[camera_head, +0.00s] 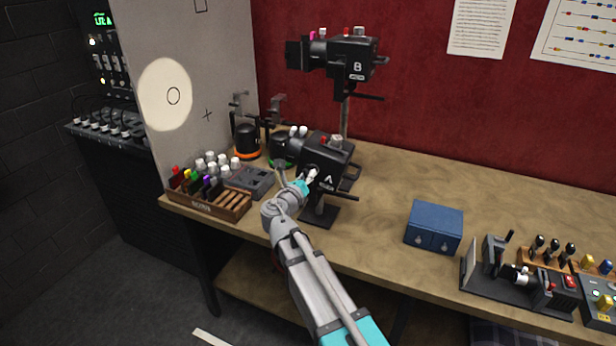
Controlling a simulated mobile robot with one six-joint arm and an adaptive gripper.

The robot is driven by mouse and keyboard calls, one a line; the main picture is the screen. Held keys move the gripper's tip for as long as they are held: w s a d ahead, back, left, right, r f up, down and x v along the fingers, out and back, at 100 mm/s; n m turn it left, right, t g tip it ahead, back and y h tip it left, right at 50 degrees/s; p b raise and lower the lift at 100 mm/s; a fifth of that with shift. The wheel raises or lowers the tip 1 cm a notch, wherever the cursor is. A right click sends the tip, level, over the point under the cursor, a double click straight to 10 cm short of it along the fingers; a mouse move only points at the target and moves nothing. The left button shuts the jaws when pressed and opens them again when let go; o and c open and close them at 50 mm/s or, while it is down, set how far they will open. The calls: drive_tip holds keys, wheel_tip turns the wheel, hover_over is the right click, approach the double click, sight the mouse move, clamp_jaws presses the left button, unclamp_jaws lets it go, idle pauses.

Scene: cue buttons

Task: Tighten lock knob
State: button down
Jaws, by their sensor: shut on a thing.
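A black lamp-like unit marked A (326,165) stands on the bench on a short stand. My gripper (309,178) is at its near left side, shut on a small knob there. The fingers and the unit's dark body hide most of the knob, and I cannot make out its turn position. A similar unit marked B (352,62) stands higher on a pole behind, with its own small knobs on top.
Left of my arm are a wooden rack (207,200) with coloured pieces, several white knobs and a grey block (250,181). A blue box (434,226) and a black fixture (515,275) are at right. The bench (390,190) between is clear.

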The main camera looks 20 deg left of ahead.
drive_tip(key=shift+a+m, duration=0.2)
drive_tip(key=shift+m, duration=0.2)
drive_tip(key=m, duration=1)
drive_tip(key=shift+d+m, duration=0.2)
drive_tip(key=shift+m, duration=0.1)
drive_tip(key=m, duration=0.6)
drive_tip(key=shift+d+f, duration=0.1)
drive_tip(key=m, duration=0.6)
drive_tip(key=shift+f, duration=0.1)
drive_tip(key=c, duration=0.7)
unclamp_jaws()
